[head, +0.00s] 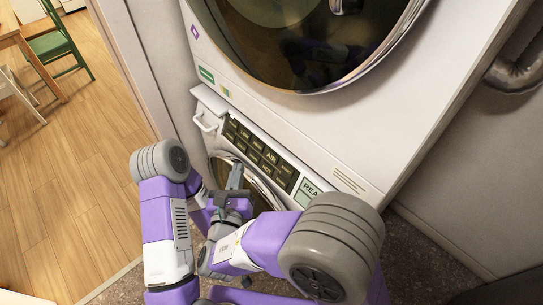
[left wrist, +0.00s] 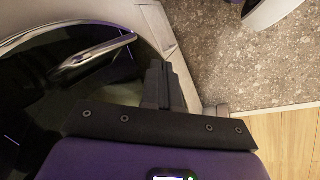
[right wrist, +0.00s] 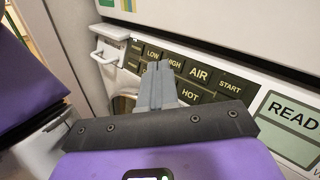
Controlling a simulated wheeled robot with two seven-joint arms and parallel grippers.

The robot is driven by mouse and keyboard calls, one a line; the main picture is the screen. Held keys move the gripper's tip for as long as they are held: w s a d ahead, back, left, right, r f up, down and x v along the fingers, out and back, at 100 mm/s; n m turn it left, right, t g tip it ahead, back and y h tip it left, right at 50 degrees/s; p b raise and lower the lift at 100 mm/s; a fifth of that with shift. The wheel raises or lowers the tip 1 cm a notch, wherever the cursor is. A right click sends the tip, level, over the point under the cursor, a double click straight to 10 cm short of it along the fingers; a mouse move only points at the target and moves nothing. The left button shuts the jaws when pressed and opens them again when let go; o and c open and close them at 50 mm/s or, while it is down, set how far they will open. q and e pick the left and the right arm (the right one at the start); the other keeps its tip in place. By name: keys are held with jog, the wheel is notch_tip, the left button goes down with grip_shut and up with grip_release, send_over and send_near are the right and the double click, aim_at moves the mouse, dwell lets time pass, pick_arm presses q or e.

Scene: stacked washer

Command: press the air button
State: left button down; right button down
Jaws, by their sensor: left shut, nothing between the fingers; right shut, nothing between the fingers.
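The AIR button (head: 271,157) is a dark key in the upper row of the black button panel on the stacked washer, in the head view. In the right wrist view the AIR button (right wrist: 198,74) reads clearly, between HIGH and START and above HOT. My right gripper (head: 236,172) is shut and empty in front of the panel, left of and below AIR in the head view. Its fingertips (right wrist: 158,66) overlap the lower buttons left of AIR in the right wrist view; contact cannot be told. My left gripper (left wrist: 157,70) is shut and empty, low beside the round lower door.
The upper round glass door (head: 310,40) is above the panel. A READY display (right wrist: 297,127) is right of the buttons, and a white drawer handle (right wrist: 104,54) is left. A metal duct (head: 515,72) runs at right. Open wooden floor (head: 60,190) is at left.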

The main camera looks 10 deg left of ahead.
aim_at(268, 151)
jog(key=w+d+f+b, duration=0.2)
jog(key=w+d+f, duration=0.1)
jog(key=w+d, duration=0.2)
jog(key=shift+w+f+b, duration=0.3)
jog(key=shift+w+b, duration=0.1)
jog(key=shift+w, duration=0.3)
dwell(1.7)
jog(key=shift+w+d+f, duration=0.15)
jog(key=shift+w+d, duration=0.05)
jog(key=shift+w, duration=0.1)
jog(key=shift+w+d+f+b, duration=0.15)
jog(key=shift+w+d+b, duration=0.1)
jog(key=shift+b, duration=0.25)
dwell(0.4)
dwell(0.3)
jog(key=shift+s+a+r, duration=0.3)
jog(key=shift+s+a, duration=0.15)
jog(key=shift+s, duration=0.1)
